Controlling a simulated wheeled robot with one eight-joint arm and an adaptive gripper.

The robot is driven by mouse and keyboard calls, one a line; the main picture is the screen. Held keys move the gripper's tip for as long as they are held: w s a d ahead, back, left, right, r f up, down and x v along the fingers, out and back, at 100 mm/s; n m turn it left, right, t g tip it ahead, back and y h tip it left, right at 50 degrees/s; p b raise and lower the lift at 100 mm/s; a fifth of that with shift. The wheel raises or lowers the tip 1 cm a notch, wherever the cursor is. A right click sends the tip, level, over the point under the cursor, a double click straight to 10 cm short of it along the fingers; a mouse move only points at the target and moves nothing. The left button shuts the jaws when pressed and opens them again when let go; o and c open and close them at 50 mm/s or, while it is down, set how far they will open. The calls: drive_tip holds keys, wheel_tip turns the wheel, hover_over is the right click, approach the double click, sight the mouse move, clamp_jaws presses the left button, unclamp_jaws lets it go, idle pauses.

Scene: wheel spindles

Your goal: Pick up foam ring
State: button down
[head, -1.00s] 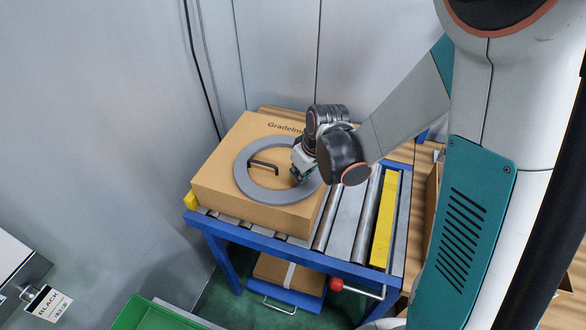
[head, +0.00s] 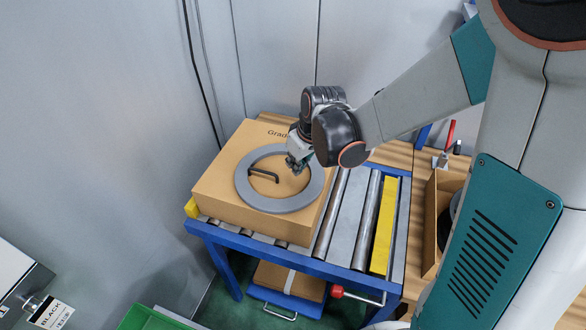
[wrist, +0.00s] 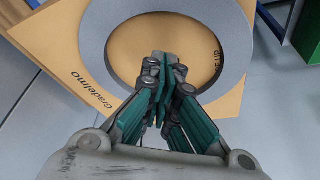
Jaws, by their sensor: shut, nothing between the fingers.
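The foam ring (head: 280,206) is a flat grey ring lying on top of a cardboard box (head: 212,190). It also shows in the wrist view (wrist: 238,45), with bare cardboard inside its opening. My gripper (head: 295,166) is at the ring's upper-right inner edge in the head view. In the wrist view my gripper (wrist: 165,62) has its fingers together and empty, over the ring's opening. The fingers hide part of the ring's near side. I cannot tell whether the fingertips touch the ring or the box.
A black bent rod (head: 263,175) shows inside the ring's opening. The box sits on a blue-framed roller table (head: 340,264) with a yellow strip (head: 384,225). A grey wall stands close behind and left. An open wooden box (head: 431,220) stands at the right.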

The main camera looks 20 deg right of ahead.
drive_tip(key=v, duration=0.3)
drive_tip(key=shift+r+p, duration=0.25)
drive_tip(key=shift+p, duration=0.1)
drive_tip(key=c, duration=1.5)
unclamp_jaws()
drive_tip(key=shift+d+r, duration=0.2)
drive_tip(key=shift+r, duration=0.05)
drive_tip(key=shift+c, duration=0.2)
drive_tip(key=o, duration=0.5)
drive_tip(key=shift+d+r+m, duration=0.15)
drive_tip(key=shift+d+m, duration=0.1)
drive_tip(key=shift+m, duration=0.55)
drive_tip(key=m+g+h, duration=0.2)
drive_tip(key=m+g, duration=0.1)
drive_tip(key=m, duration=0.7)
approach(316, 184)
drive_tip(key=f+b, duration=0.2)
drive_tip(key=f, duration=0.2)
drive_tip(key=f+b, duration=0.2)
drive_tip(key=f, duration=0.2)
drive_tip(key=shift+w+d+f, duration=0.1)
drive_tip(key=shift+d+f, duration=0.1)
